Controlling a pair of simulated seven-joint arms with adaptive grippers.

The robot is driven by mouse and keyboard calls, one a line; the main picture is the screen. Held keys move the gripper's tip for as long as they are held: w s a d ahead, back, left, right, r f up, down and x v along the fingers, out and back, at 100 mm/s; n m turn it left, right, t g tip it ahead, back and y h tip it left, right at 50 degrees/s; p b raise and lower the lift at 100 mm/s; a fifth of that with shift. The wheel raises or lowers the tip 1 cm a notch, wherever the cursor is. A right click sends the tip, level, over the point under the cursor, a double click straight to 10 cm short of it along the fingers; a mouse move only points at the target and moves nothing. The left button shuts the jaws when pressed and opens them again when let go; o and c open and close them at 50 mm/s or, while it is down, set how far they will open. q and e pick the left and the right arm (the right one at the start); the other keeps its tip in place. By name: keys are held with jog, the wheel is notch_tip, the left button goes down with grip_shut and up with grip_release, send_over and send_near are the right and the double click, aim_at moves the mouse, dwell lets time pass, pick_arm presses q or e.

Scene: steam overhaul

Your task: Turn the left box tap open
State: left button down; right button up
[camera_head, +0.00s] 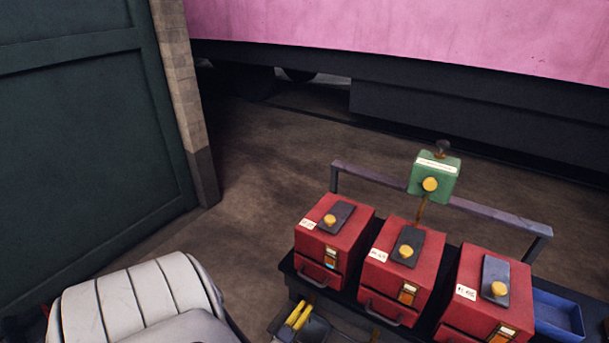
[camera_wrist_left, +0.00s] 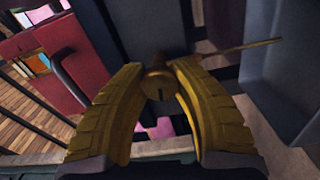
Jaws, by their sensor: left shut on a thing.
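Three red boxes stand in a row on a dark stand; the left box (camera_head: 341,226) has a dark lever plate with a yellow knob on top and a handle on its front. My left gripper (camera_head: 299,315) is low in front of the left box. In the left wrist view its yellow fingers (camera_wrist_left: 160,85) are shut on a brass tap (camera_wrist_left: 157,84), one finger on each side. A thin brass lever (camera_wrist_left: 235,48) reaches to the right from near the tap. In the head view the tap is mostly hidden by the gripper. My right gripper is not in view.
The middle red box (camera_head: 425,245) and right red box (camera_head: 512,275) stand close by. A green box (camera_head: 446,178) sits on the rail (camera_head: 375,172) behind. A blue tray (camera_head: 557,302) is at the right. Open floor lies behind and left.

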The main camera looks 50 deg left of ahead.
pick_arm(q)
jog(key=shift+n, duration=0.9)
jog(key=c, duration=0.9)
grip_release()
jog(key=v, duration=1.2)
